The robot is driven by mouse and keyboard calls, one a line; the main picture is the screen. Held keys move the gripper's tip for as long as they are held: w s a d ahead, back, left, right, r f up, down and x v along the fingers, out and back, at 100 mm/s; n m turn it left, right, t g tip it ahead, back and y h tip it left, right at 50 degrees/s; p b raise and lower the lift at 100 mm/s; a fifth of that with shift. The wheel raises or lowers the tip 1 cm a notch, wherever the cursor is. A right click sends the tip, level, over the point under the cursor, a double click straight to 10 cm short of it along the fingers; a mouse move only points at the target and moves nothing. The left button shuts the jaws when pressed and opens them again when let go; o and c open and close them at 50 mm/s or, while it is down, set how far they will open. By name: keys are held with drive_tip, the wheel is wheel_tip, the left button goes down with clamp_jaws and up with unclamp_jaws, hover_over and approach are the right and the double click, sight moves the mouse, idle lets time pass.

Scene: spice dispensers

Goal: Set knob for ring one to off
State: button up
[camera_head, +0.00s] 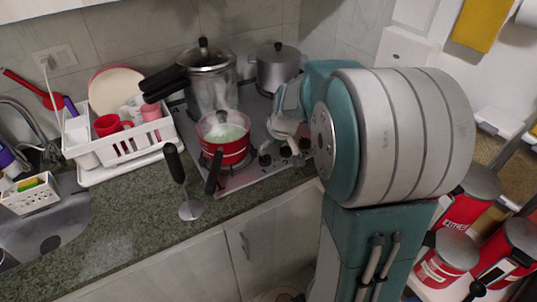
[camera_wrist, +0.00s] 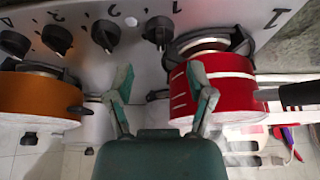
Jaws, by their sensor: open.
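The stove's control panel (camera_wrist: 85,15) carries a row of black knobs with printed marks beside them. The rightmost knob (camera_wrist: 158,31) has a mark above it that looks like a 1, so it seems to be the ring one knob. Its exact setting is hard to read. Another knob (camera_wrist: 105,35) is left of it, by a mark like a 2. My gripper (camera_wrist: 158,75) is open and empty, its fingers apart below the rightmost knob in the wrist view, not visibly touching it. In the head view my gripper (camera_head: 287,125) is over the stove's right side, near the knobs (camera_head: 284,151).
A red pot (camera_head: 225,152) with white contents sits on the stove (camera_head: 245,177), its handle toward the front. A pressure cooker (camera_head: 212,84) and a steel pot (camera_head: 278,68) stand behind. A dish rack (camera_head: 150,137) is left. Red canisters (camera_head: 440,262) stand at right.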

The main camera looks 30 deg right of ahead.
drive_tip(key=v, duration=0.4)
drive_tip(key=shift+a, duration=0.1)
idle(0.3)
drive_tip(key=s+a+r, duration=0.2)
drive_tip(key=s+a, duration=0.5)
drive_tip(key=s, duration=0.3)
drive_tip(key=s+a+r+t, duration=0.1)
drive_tip(key=s+a+r, duration=0.2)
drive_tip(key=s+a, duration=0.4)
drive_tip(key=s, duration=0.3)
drive_tip(key=shift+s+a+r+m, duration=0.15)
drive_tip(key=shift+a+r+m, duration=0.15)
drive_tip(key=shift+a+r, duration=0.1)
